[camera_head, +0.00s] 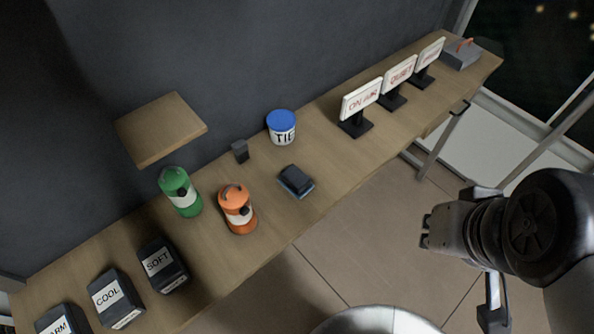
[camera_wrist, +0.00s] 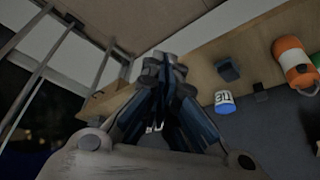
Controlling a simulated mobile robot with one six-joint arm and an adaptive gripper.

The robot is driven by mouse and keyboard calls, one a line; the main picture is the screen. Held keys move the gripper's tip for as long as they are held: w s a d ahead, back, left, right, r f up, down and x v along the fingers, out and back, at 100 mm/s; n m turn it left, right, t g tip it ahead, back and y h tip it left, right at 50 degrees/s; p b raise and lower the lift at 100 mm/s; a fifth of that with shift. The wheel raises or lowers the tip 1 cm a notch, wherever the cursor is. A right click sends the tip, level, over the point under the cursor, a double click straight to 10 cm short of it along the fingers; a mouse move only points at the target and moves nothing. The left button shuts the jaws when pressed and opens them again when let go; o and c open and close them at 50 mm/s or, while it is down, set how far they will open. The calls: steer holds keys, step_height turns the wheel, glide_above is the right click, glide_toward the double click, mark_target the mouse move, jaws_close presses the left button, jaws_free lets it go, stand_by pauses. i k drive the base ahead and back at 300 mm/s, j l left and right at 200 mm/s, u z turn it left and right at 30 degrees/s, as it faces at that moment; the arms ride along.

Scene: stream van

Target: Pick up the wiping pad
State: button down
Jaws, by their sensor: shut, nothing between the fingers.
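The wiping pad (camera_head: 296,181) looks like a dark block with a blue-grey underside. It lies near the front edge of the wooden counter, right of the orange lantern. In the wrist view it is a small dark block (camera_wrist: 228,70) on the counter, right of my fingers. My gripper (camera_head: 427,232) is right of the pad and in front of the counter, over the floor side, clearly apart from the pad. In the wrist view my gripper (camera_wrist: 164,68) has its fingers together and holds nothing.
An orange lantern (camera_head: 238,210), a green lantern (camera_head: 180,191), a blue-lidded tub (camera_head: 282,128) and a small dark block (camera_head: 240,151) stand around the pad. Several signs (camera_head: 361,106) stand farther right, labelled dark boxes (camera_head: 161,266) at left. A wooden shelf (camera_head: 160,128) juts from the wall.

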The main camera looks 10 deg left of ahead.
mark_target(295, 181)
steer(key=i+j, duration=0.1)
steer(key=i, duration=0.25)
steer(key=u, duration=2.25)
steer(key=i+l, duration=0.05)
steer(key=l, duration=0.05)
